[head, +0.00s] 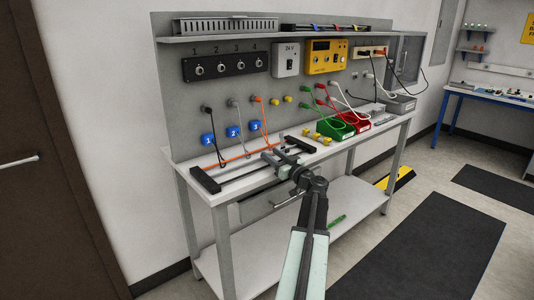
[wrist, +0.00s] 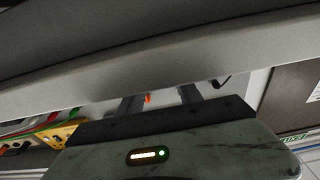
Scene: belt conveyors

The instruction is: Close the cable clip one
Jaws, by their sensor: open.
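A blue block marked 1 (head: 208,139) sits at the left of the back panel, beside a hanging black cable (head: 215,140). Blue blocks marked 2 (head: 233,131) and 3 (head: 255,126) stand to its right. I cannot tell whether block 1 is a clip standing open or closed. My gripper (head: 274,158) is open over the front of the bench, to the right of and nearer than block 1. In the wrist view, the two fingers of my gripper (wrist: 161,102) show apart, with a small orange bit (wrist: 147,98) between them.
Green (head: 335,128) and red (head: 356,122) bins stand to the right. The panel carries numbered sockets (head: 226,64) and a yellow instrument (head: 326,56).

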